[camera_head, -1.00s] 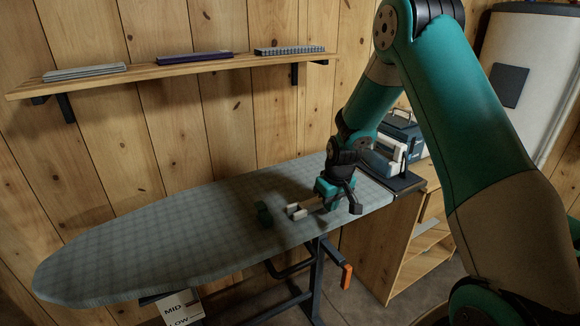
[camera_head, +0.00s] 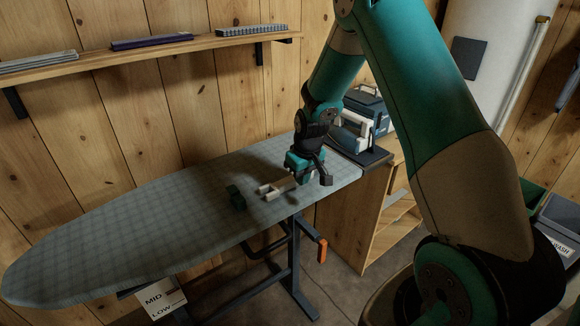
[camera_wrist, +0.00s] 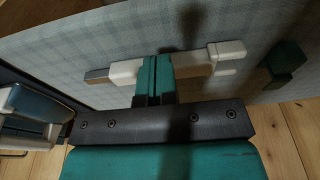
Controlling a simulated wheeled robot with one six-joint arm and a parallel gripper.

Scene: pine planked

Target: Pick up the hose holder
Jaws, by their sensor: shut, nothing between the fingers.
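A pale white-and-tan piece with a forked end (camera_head: 270,191), which I take to be the hose holder, lies on the ironing board. A dark green blocky piece (camera_head: 236,197) lies to its left; the names of the two cannot be told for certain. In the wrist view my gripper's teal fingers (camera_wrist: 156,66) are together and empty, hiding the middle of the pale piece (camera_wrist: 224,52). The green piece (camera_wrist: 287,60) is at the right there, apart from the fingers.
The checked ironing board (camera_head: 110,235) is mostly bare to the left. A blue-and-white iron (camera_head: 352,132) stands on a dark rest at its right end, beside a wooden cabinet (camera_head: 345,220). A wall shelf (camera_head: 90,62) with several flat items hangs behind.

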